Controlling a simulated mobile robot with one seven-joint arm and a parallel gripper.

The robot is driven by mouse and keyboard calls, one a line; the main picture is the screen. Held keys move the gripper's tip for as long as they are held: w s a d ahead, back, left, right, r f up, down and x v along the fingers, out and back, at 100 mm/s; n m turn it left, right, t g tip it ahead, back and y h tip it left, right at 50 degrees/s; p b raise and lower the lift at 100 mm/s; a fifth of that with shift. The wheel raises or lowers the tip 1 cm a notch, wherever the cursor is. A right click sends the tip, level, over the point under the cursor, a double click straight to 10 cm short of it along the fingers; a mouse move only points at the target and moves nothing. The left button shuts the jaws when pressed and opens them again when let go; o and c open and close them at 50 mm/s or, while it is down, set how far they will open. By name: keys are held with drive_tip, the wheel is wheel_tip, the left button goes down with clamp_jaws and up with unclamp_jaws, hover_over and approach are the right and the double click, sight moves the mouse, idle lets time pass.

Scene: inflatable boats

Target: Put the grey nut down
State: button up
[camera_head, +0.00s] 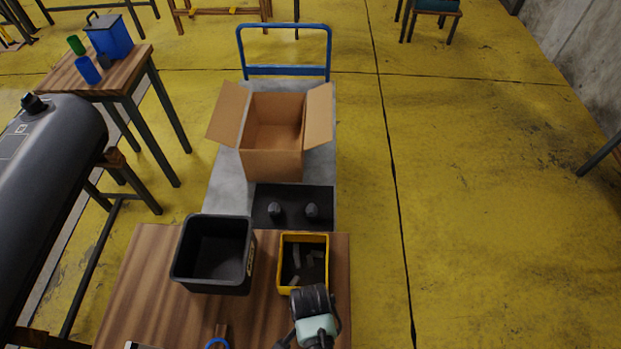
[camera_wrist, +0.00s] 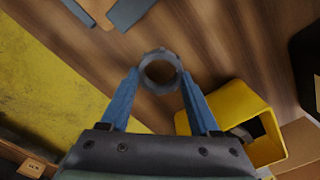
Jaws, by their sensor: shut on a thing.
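The grey nut (camera_wrist: 160,53) is a round ring with a hole through it. In the wrist view my gripper (camera_wrist: 159,76) has its two blue fingers shut on opposite sides of it. The wooden table top (camera_wrist: 225,45) shows behind and through the nut. I cannot tell the exact gap between nut and table. In the head view my arm is at the bottom edge, just in front of the yellow bin (camera_head: 281,262); the nut cannot be made out there. The yellow bin also shows right of the nut in the wrist view (camera_wrist: 238,97).
A black bin (camera_head: 249,275) stands left of the yellow bin, which holds several grey pieces. Behind are a black tray (camera_head: 293,222) with two grey objects and an open cardboard box (camera_head: 272,165) on a trolley. Table wood left of my arm is mostly bare.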

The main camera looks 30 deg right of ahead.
drive_tip(key=shift+f, duration=0.2)
drive_tip(key=shift+f, duration=0.25)
drive_tip(key=o, duration=1.3)
wheel_tip(320, 180, up, 13)
drive_tip(key=shift+f, duration=0.1)
